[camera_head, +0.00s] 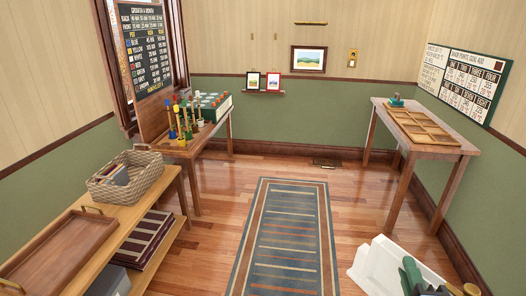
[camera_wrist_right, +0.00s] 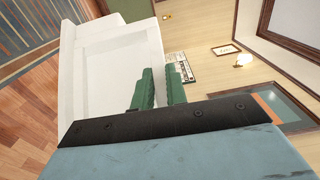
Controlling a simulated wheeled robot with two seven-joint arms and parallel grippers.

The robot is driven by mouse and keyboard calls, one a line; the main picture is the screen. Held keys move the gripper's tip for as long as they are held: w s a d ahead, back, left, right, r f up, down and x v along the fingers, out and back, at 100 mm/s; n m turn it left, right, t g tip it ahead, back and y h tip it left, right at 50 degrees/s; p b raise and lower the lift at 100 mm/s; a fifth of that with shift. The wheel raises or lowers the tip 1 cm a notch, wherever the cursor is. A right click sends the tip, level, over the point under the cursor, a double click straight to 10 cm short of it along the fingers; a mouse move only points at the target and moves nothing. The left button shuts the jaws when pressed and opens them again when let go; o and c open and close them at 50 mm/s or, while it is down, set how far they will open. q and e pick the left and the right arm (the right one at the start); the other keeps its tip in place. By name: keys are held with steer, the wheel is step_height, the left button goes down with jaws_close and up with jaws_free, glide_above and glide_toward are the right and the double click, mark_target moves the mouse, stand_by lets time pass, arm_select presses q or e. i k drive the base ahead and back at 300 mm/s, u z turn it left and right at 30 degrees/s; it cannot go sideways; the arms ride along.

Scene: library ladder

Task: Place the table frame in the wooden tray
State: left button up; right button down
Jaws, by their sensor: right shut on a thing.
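My right gripper (camera_head: 411,272), with green fingers, is at the bottom right of the head view. It is shut on a white, frame-like thing, which I take to be the table frame (camera_head: 372,262). In the right wrist view the white frame (camera_wrist_right: 112,75) shows a flat recessed panel, and the green fingers (camera_wrist_right: 158,88) close at its edge. It is held tilted; its lower part is cut off in the head view. The wooden tray (camera_head: 28,268), brown with brass handles, lies empty on the bench at the lower left. My left gripper is out of view.
A wicker basket (camera_head: 140,184) stands behind the tray on the bench (camera_head: 130,240). A table (camera_head: 226,126) with coloured upright items is at back left. A compartmented wooden organiser (camera_head: 424,128) lies on the right table (camera_head: 452,144). A striped rug (camera_head: 287,240) covers the clear middle floor.

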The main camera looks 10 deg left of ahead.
mark_target(61, 252)
steer(key=u, duration=0.5)
steer(key=i, duration=1.3)
steer(key=u, duration=1.9)
steer(key=i, duration=0.75)
steer(key=u, duration=0.55)
steer(key=i, duration=0.5)
steer(key=u, duration=0.05)
